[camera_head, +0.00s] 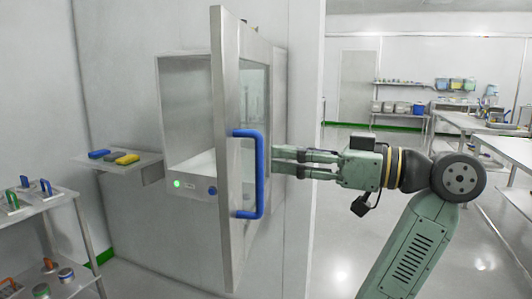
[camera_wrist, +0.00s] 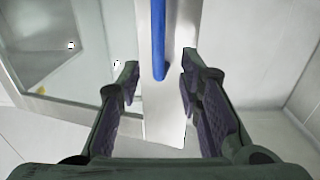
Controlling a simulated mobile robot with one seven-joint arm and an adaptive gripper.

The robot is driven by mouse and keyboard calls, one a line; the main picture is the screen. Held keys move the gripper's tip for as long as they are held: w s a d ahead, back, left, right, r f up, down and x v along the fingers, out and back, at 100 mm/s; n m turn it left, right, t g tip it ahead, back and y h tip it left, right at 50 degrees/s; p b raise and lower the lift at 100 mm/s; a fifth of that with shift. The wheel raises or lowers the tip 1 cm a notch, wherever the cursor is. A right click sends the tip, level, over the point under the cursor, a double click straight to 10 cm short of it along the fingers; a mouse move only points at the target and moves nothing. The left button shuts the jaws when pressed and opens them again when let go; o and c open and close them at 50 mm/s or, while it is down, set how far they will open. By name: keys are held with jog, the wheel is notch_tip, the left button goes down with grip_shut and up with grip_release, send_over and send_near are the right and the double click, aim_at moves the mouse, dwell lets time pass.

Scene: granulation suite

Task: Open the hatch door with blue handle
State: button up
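The hatch door (camera_head: 229,75), a pale metal frame with a glass pane, stands swung out from the hatch box (camera_head: 183,105), whose lit interior shows on its left. The blue handle (camera_head: 261,175) is an upright bar on the door's outer face. My gripper (camera_head: 281,160) is just right of the handle, level with its middle.
A small wall shelf (camera_head: 130,165) with yellow and dark items is left of the hatch. A rack (camera_head: 50,200) with blue- and green-handled items stands at the lower left. A wall edge (camera_head: 305,110) is close behind my gripper. Benches (camera_head: 485,125) are far right; open floor lies between.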

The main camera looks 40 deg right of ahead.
jog(key=v, duration=0.5)
jog(key=shift+s+d, duration=0.1)
jog(key=shift+s, duration=0.05)
dwell(0.4)
